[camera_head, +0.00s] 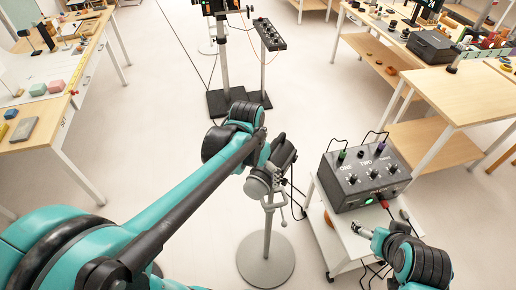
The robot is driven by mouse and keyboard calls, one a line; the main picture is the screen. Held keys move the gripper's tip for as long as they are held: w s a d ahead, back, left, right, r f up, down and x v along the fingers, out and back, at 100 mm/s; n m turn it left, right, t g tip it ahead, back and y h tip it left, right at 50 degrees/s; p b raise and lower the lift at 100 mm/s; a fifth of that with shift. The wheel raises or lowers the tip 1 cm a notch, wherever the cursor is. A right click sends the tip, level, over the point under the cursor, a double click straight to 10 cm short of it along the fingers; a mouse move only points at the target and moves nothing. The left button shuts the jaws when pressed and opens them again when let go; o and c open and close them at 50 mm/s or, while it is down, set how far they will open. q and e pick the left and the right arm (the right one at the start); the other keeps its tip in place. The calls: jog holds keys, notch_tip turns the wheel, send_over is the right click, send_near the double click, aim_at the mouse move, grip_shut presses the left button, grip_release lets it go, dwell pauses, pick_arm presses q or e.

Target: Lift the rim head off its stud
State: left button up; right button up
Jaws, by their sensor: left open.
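A stand with a round grey base (266,259) and a thin pole rises in the middle of the floor. A dark head (284,151), apparently the rim head, shows at its top, with a thin cable hanging beside the pole. A grey rounded part and a small handle (273,200) show just below it. My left gripper (277,168) is at the top of the stand, close to the dark head. It is open; my own arm hides much of the fingers and the stud, so contact cannot be told. My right gripper (358,229) is low at the right, over the cart, away from the stand.
A black control box (362,178) with knobs and plugged cables sits on a white cart (338,238) right of the stand. Wooden tables (462,92) line the right, and a prop table (58,105) the left. Another stand (225,60) is behind. Floor between is clear.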

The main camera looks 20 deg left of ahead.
pick_arm(q)
jog(key=shift+w+r+g+p, duration=0.25)
jog(key=shift+w+r+p, duration=0.05)
jog(key=shift+r+p, duration=0.3)
jog(key=shift+w+r+g+p, duration=0.3)
jog(key=shift+r+p, duration=0.15)
jog(key=shift+r, duration=0.15)
jog(key=f, duration=0.2)
jog(key=f+b, duration=0.1)
jog(key=f, duration=0.5)
jog(key=shift+d, duration=0.35)
pick_arm(e)
notch_tip(320, 180, up, 2)
jog(key=shift+r, duration=0.2)
pick_arm(q)
jog(key=c, duration=1.8)
jog(key=o, duration=1.2)
jog(key=shift+c, duration=0.2)
jog(key=c, duration=0.7)
